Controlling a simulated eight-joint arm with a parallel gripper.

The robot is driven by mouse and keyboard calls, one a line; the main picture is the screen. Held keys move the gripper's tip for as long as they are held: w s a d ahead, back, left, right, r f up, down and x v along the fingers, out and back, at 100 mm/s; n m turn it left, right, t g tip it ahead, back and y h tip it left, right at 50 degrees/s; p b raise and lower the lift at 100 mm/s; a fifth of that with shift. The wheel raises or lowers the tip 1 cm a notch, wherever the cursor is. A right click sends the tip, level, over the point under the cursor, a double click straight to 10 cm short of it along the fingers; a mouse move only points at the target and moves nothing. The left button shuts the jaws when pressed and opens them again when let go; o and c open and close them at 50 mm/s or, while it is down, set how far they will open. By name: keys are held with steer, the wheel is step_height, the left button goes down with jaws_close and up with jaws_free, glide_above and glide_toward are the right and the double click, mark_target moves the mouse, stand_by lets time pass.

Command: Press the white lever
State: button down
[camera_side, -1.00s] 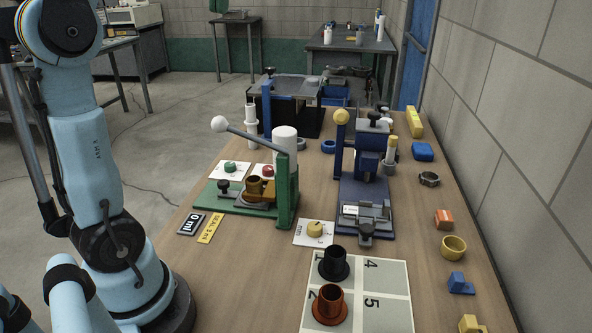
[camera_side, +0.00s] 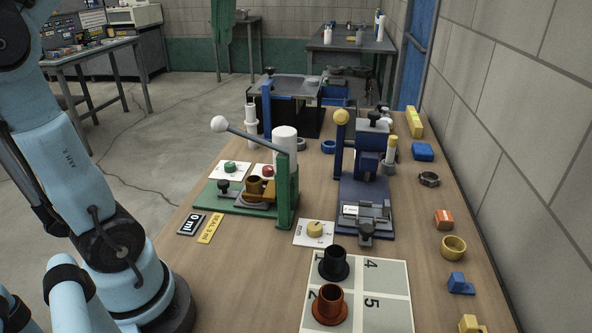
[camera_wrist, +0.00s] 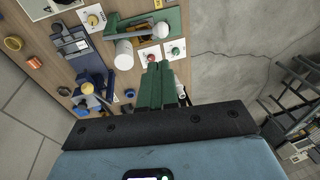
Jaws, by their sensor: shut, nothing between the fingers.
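The white lever is a grey arm ending in a white ball knob (camera_side: 218,124). It is raised and slants up to the left from the green press (camera_side: 287,190), above its green base. A white cylinder (camera_side: 285,140) stands at the press top and also shows in the wrist view (camera_wrist: 124,55). My gripper (camera_wrist: 160,68) shows only in the wrist view, with its green fingers together and nothing between them. It is apart from the lever. In the side view my gripper is beyond the frame's left edge.
A blue press with a yellow knob (camera_side: 341,117) stands right of the green one. Cards with a green button (camera_side: 230,167) and a red button (camera_side: 267,170) lie behind the green base. A numbered mat (camera_side: 385,290) holds black and brown flanged cups in front.

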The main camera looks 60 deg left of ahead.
mark_target(218, 118)
steer(key=shift+f, duration=0.1)
steer(key=x, duration=1.3)
steer(key=shift+a+f, duration=0.1)
steer(key=shift+f, duration=0.3)
steer(key=shift+s+a+f+t+h, duration=0.35)
steer(key=shift+s+f+t+h, duration=0.05)
steer(key=shift+f, duration=0.15)
step_height(218, 118, down, 8)
steer(key=s+a+t+h, duration=0.1)
steer(key=t+h, duration=0.2)
steer(key=shift+s+a+t+h, duration=0.3)
steer(key=shift+r, duration=0.1)
